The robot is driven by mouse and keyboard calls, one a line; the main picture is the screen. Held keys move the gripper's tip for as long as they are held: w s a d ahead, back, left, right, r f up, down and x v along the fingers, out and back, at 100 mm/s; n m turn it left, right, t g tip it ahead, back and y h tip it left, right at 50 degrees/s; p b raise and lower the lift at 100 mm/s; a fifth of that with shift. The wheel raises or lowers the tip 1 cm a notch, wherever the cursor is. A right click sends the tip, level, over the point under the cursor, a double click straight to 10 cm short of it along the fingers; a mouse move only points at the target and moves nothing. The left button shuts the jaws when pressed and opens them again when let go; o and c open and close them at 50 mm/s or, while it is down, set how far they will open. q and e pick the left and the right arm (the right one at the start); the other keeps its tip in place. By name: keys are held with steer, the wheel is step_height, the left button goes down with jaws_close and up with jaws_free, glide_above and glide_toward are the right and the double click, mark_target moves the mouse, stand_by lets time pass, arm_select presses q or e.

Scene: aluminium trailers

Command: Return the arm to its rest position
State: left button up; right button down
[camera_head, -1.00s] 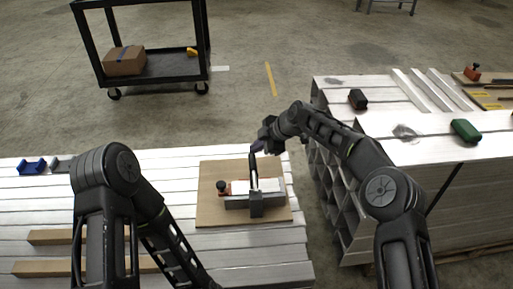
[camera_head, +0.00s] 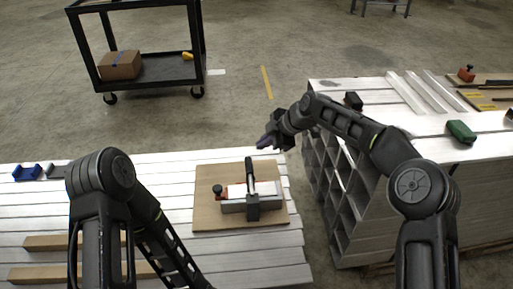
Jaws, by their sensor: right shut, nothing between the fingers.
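My right arm reaches in from the right. Its right gripper (camera_head: 265,143) is shut and empty, in the air beyond the back right corner of the plywood board (camera_head: 209,218). It is apart from the clamp fixture (camera_head: 253,205) on that board, which has a black upright handle, a pale block and a red part with a black knob. My left arm (camera_head: 103,185) comes in from the lower left and bends down to the bottom edge. Its gripper is out of the picture.
The slatted aluminium surface (camera_head: 150,166) lies in front, with wooden bars (camera_head: 62,243) and a blue block (camera_head: 26,172). Stacked aluminium profiles (camera_head: 375,97) stand at right, carrying a green object (camera_head: 461,132) and a black one (camera_head: 353,101). A black cart (camera_head: 150,82) stands behind on open floor.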

steer(key=shift+s+d+r, duration=0.2)
steer(key=shift+d+r, duration=0.15)
steer(key=shift+r, duration=0.05)
